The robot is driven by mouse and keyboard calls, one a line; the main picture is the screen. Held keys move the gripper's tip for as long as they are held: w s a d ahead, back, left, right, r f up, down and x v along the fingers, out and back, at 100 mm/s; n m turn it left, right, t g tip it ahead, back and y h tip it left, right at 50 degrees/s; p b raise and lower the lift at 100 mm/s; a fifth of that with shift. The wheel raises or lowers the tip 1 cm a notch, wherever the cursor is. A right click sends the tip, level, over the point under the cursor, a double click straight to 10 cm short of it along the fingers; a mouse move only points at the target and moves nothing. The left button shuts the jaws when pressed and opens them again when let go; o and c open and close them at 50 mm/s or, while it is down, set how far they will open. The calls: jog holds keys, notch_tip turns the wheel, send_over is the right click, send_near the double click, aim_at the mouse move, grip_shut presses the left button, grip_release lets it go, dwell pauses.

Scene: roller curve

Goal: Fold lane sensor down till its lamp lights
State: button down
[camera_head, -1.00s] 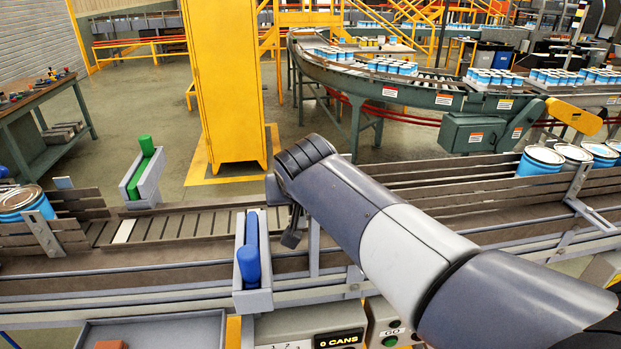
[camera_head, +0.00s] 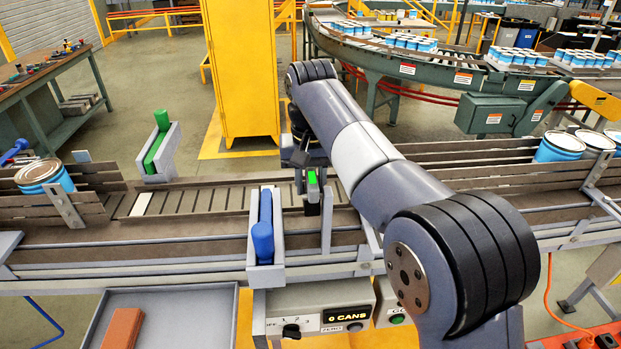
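A small dark block with a bright green top patch (camera_head: 312,180), apparently the lane sensor with its lamp lit, sits beside a thin grey post (camera_head: 327,215) at the near side of the lane. My gripper (camera_head: 301,160) points down right at the block, next to or touching it; which of these I cannot tell. Its fingers are dark, small and partly merged with the block, so their opening does not show. My arm reaches in from the lower right and hides part of the lane behind.
A blue-handled grey bracket (camera_head: 264,235) stands just left of the post. A green-handled bracket (camera_head: 158,150) is across the lane. Blue cans wait at left (camera_head: 44,178) and right (camera_head: 559,147). Below are a "0 CANS" panel (camera_head: 345,317) and a tray (camera_head: 185,310) with a brick-coloured block.

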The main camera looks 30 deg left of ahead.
jog(key=shift+g+h, duration=0.3)
dwell(0.4)
jog(key=c, duration=1.3)
grip_release()
jog(key=shift+f, duration=0.1)
